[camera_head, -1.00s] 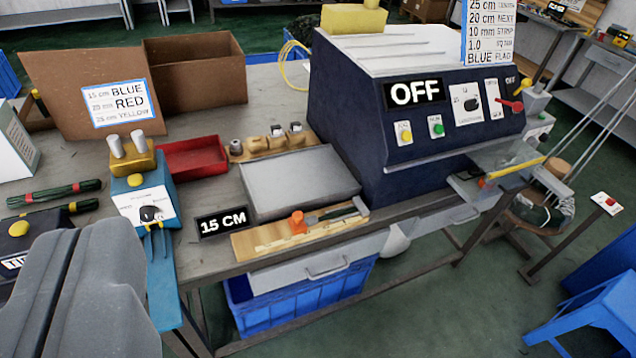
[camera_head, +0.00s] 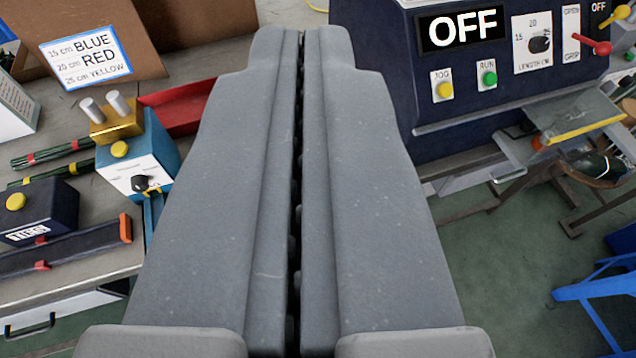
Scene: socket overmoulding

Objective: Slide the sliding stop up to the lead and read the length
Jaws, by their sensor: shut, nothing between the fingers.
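My gripper (camera_head: 300,42) fills the middle of the head camera view. Its two long grey fingers lie side by side with only a thin dark line between them; it is shut and empty. The wooden measuring board, the orange sliding stop, the lead on the board and the 15 CM display are all hidden behind the fingers. I cannot tell how far the fingertips are from the stop.
The dark blue machine (camera_head: 470,95) with its OFF display (camera_head: 462,27) stands right of the fingers. Green floor lies below right.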

